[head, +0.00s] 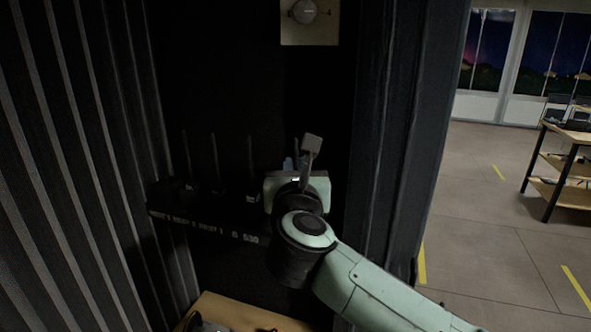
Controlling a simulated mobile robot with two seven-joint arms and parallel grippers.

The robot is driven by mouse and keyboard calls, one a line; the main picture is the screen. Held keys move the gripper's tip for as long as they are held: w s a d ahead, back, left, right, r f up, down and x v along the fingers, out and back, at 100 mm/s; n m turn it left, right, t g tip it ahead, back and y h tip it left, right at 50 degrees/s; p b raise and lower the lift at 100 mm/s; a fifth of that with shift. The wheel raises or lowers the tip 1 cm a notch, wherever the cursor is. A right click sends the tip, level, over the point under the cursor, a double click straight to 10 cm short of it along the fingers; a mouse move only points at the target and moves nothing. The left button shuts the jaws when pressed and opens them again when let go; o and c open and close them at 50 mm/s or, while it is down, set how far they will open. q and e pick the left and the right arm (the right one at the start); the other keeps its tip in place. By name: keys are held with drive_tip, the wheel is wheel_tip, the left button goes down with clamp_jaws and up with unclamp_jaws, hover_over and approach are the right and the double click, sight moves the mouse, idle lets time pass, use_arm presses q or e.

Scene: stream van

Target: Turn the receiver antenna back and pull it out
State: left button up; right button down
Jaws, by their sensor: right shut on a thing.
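A dark receiver shelf (205,226) with pale labels runs along the back of the dark recess. Several thin dark antennas stand up from it, among them a left one (187,154), a second (214,160) and a third (250,166), all near upright. My right gripper (299,156) is at the right end of the row, its hand covering that part of the shelf. It is shut on another thin antenna (296,146), which shows faintly between the grey fingers. The antenna's base is hidden behind the hand.
A ribbed dark wall (60,170) stands close on the left, and a dark post (405,140) on the right. A wooden surface (235,314) lies below. A pale panel (310,22) hangs above. Outside, beyond open floor, stands a shelved table (565,160).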

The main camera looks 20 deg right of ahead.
sight(296, 147)
use_arm(q)
drive_tip(key=shift+w+r+p, duration=0.35)
drive_tip(key=shift+r+p, duration=0.45)
drive_tip(key=shift+r, duration=0.1)
use_arm(e)
drive_tip(key=shift+r, duration=1.1)
drive_tip(key=shift+r+p, duration=1.1)
drive_tip(key=shift+r, duration=0.4)
use_arm(q)
drive_tip(key=shift+w+r, duration=0.3)
drive_tip(key=shift+r, duration=0.3)
drive_tip(key=shift+w+r, duration=0.25)
drive_tip(key=shift+r, duration=0.35)
drive_tip(key=shift+s, duration=0.1)
use_arm(e)
drive_tip(key=shift+f, duration=0.1)
